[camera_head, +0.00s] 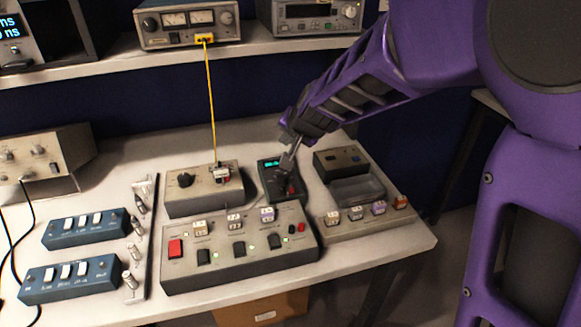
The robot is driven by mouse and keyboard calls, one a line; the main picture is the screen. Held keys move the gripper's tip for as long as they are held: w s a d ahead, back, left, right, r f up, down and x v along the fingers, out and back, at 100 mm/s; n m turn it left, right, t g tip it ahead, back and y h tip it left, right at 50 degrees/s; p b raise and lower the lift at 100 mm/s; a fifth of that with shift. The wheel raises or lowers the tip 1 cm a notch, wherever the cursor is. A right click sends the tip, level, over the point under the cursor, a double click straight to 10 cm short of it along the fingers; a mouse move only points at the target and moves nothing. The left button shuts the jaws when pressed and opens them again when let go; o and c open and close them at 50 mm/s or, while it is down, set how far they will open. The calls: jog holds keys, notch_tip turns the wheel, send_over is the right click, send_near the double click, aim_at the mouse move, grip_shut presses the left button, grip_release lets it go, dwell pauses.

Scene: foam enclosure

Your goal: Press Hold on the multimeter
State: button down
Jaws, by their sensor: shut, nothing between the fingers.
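The multimeter (268,182) is a small dark box with a lit teal display at its top, lying on the bench behind the grey switch panel. My gripper (289,172) is shut and empty, with its tips over the right part of the multimeter's face. The gripper hides part of the face, and a bit of red shows by the tips. I cannot tell whether the tips touch a button, and the Hold label is too small to read.
A grey box with a knob (180,198) stands left of the multimeter, with a yellow cable rising from it to the shelf. A grey switch panel (215,277) lies in front. A dark box with a tray (336,161) stands to the right. Blue switch boxes (68,281) lie at left.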

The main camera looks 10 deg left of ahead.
notch_tip(320, 180, down, 3)
jog(key=shift+f+b, duration=0.15)
jog(key=shift+b, duration=0.85)
jog(key=shift+f, duration=0.95)
jog(key=shift+f, duration=0.1)
dwell(0.4)
jog(key=shift+f, duration=0.35)
jog(key=shift+f, duration=0.35)
dwell(0.4)
jog(key=shift+r, duration=0.1)
jog(key=shift+r+p, duration=0.65)
jog(key=shift+r, duration=0.05)
jog(key=shift+r, duration=0.1)
